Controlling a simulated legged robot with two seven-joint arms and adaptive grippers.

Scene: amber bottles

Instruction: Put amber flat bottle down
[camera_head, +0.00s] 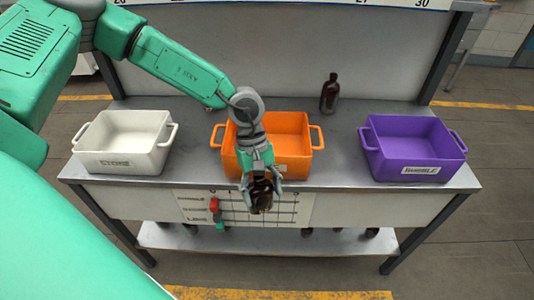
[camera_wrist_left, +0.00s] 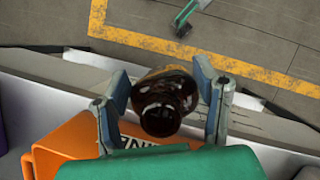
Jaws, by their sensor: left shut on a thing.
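My left gripper (camera_head: 262,190) is shut on a dark amber bottle (camera_head: 260,196), in front of the orange bin (camera_head: 292,162) and near the table's front edge. In the left wrist view the bottle (camera_wrist_left: 163,100) sits between the two fingers (camera_wrist_left: 163,103), its dark neck and mouth facing the camera. Another dark amber bottle (camera_head: 330,94) stands upright at the back of the table (camera_head: 345,160), right of the orange bin. My right gripper is not in view.
A white bin (camera_head: 124,142) stands at the left of the table and a purple bin (camera_head: 412,148) at the right. Bare tabletop shows between the bins. A lower shelf (camera_head: 270,242) holds several dark objects. A back panel rises behind the table.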

